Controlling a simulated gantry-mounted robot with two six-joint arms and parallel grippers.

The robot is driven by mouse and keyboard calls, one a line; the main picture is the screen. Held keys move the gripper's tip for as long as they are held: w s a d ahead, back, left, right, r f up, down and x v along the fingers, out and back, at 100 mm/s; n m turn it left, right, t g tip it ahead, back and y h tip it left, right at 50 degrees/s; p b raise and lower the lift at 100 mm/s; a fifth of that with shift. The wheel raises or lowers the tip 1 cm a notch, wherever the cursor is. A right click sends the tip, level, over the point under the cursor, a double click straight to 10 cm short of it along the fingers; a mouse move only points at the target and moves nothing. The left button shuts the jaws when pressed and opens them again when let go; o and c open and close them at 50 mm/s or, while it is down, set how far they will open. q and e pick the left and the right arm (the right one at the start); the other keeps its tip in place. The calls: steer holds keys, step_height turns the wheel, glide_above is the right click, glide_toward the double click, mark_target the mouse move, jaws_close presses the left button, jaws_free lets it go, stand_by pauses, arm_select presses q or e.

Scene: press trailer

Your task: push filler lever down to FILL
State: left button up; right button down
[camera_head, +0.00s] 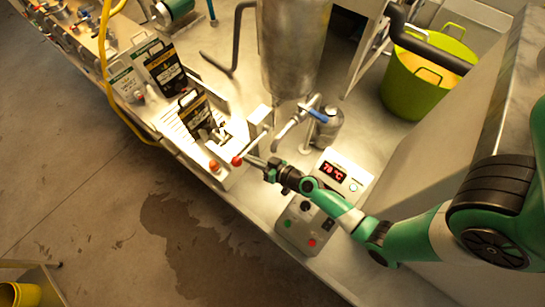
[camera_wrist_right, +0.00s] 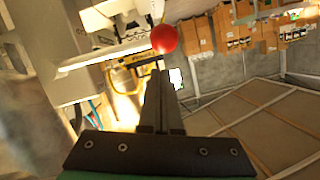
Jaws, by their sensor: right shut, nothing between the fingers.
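The filler lever ends in a red ball knob (camera_head: 237,161), at the filler station in the middle of the head view. A thin rod runs from the knob up and right toward a pale block. My right gripper (camera_head: 250,160) is shut and empty, its tip just right of the knob. In the right wrist view the red knob (camera_wrist_right: 164,39) shows just beyond the closed fingertips (camera_wrist_right: 160,70). I cannot tell whether they touch. No FILL marking can be read. My left gripper is not in view.
A second orange-red knob (camera_head: 214,166) sits left of the lever. A steel tank (camera_head: 295,45) and a blue-handled valve (camera_head: 318,115) stand behind.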

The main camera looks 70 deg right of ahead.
arm_select(q)
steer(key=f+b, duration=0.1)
steer(key=b, duration=0.1)
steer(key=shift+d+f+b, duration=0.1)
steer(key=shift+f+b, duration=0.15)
steer(key=shift+b, duration=0.1)
arm_select(e)
steer(key=v, duration=1)
steer(key=shift+s+r, duration=0.15)
steer(key=shift+r, duration=0.05)
